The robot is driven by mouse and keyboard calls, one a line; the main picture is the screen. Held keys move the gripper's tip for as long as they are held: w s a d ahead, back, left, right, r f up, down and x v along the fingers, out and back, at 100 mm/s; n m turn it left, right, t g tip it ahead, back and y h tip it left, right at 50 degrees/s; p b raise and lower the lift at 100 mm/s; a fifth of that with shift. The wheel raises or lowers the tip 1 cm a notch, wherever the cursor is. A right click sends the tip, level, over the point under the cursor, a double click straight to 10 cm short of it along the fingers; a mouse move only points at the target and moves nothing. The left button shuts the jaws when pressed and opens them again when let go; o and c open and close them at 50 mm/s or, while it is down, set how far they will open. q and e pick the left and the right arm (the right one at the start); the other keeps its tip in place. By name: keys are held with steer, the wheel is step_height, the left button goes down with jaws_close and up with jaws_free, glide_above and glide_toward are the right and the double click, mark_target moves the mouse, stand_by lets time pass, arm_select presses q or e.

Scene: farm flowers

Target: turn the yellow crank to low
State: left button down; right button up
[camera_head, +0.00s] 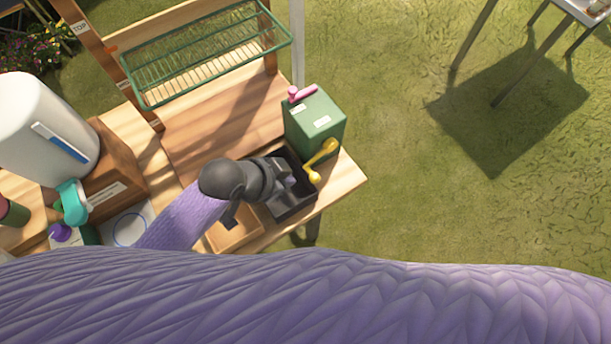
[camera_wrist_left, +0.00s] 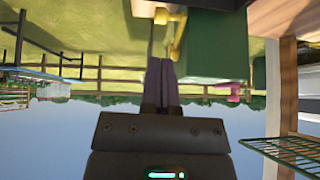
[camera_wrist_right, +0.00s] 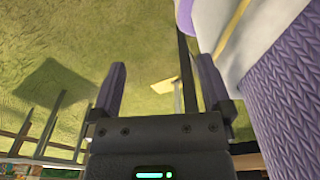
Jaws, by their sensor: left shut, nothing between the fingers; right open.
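The yellow crank (camera_head: 322,160) is on the side of a green box (camera_head: 315,122) at the right end of the wooden table. It also shows in the left wrist view (camera_wrist_left: 177,38), upside down against the green box (camera_wrist_left: 215,45). My left gripper (camera_head: 288,183) is shut and empty, over the black tray (camera_head: 296,213), left of the crank's lower end. In the left wrist view its fingertips (camera_wrist_left: 160,62) are close to the crank; I cannot tell whether they touch it. My right gripper (camera_wrist_right: 158,85) is open and empty over grass, away from the table.
A white container (camera_head: 40,125) and a teal item (camera_head: 72,200) are at the left. A wooden tray (camera_head: 235,236) lies at the front.

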mark_target(311, 180)
arm_select(q)
steer(key=b+x, duration=0.3)
steer(key=x, duration=0.5)
steer(key=shift+f, duration=0.2)
steer(key=shift+w+d+f, duration=0.25)
steer(key=shift+f, duration=0.1)
steer(key=shift+f+b, duration=0.35)
steer(key=shift+f, duration=0.25)
steer(key=shift+r, duration=0.1)
